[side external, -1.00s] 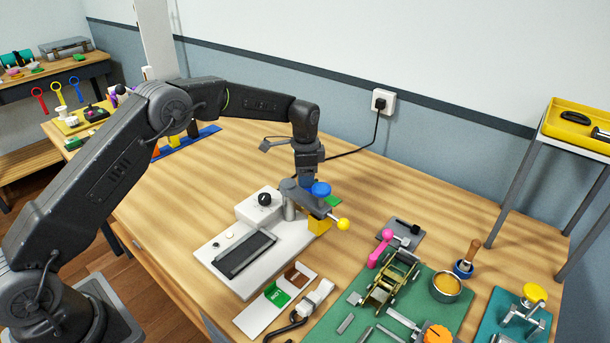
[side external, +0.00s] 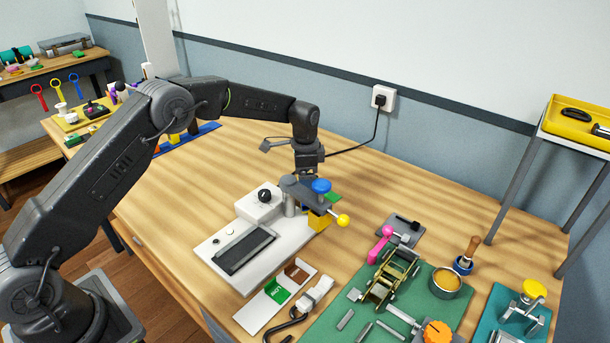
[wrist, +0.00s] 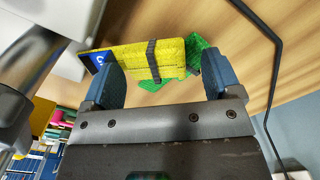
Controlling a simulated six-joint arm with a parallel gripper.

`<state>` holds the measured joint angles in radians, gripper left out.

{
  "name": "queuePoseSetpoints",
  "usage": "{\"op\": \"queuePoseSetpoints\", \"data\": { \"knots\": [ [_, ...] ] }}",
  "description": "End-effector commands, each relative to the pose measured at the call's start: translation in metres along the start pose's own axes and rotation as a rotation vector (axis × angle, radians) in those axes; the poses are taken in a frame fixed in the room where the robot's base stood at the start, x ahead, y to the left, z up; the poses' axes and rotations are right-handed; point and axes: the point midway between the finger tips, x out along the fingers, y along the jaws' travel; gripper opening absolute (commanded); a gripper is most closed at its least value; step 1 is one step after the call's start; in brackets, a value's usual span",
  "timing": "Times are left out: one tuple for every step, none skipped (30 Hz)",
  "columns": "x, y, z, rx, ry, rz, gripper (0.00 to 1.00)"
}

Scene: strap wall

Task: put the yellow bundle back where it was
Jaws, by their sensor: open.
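The yellow bundle (side external: 318,222) sits low beside the white-based machine, under its grey swing arm, in the side view. In the wrist view the yellow bundle (wrist: 170,60) has a dark strap around it and a blue label at its left end. A green piece (wrist: 194,50) shows behind its right end. My gripper (wrist: 158,76) is open; its two blue fingers stand apart in front of the bundle. The left finger overlaps the label end. I cannot tell whether the fingers touch it. In the side view the fingers are mostly hidden by the machine's arm.
The machine (side external: 290,240) has a blue knob (side external: 321,186) and a yellow ball handle (side external: 343,220) close to my gripper. A white tray (side external: 265,306) with green and brown pieces lies in front. A green mat (side external: 450,310) with tools is at right.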

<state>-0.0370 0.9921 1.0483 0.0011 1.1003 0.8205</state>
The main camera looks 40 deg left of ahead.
Motion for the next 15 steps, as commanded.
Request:
{"op": "queuePoseSetpoints", "data": {
  "knots": [
    [0.000,0.000,0.000,0.000,0.000,0.000,0.84],
    [0.000,0.000,0.000,0.000,0.000,0.000,0.84],
    [-0.001,0.000,0.000,0.000,0.000,0.000,0.84],
    [-0.003,0.000,0.000,0.000,0.001,-0.001,0.84],
    [-0.004,0.000,0.000,0.000,0.001,-0.001,0.84],
    [-0.008,0.000,0.000,0.000,0.001,-0.001,0.84],
    [-0.011,0.000,0.000,0.000,0.002,-0.002,0.84],
    [-0.015,0.000,-0.001,0.000,0.002,-0.002,0.84],
    [-0.022,-0.001,-0.001,0.000,0.003,-0.003,0.84],
    [-0.028,-0.001,-0.001,0.000,0.003,-0.003,0.84],
    [-0.034,-0.001,-0.001,0.000,0.004,-0.004,0.84],
    [-0.043,-0.001,-0.001,0.000,0.003,-0.003,0.84],
    [-0.050,-0.001,-0.001,0.000,0.004,-0.004,0.84],
    [-0.057,-0.001,-0.001,0.000,0.004,-0.004,0.84],
    [-0.066,-0.001,-0.001,0.001,0.004,-0.003,0.84]
  ]
}}
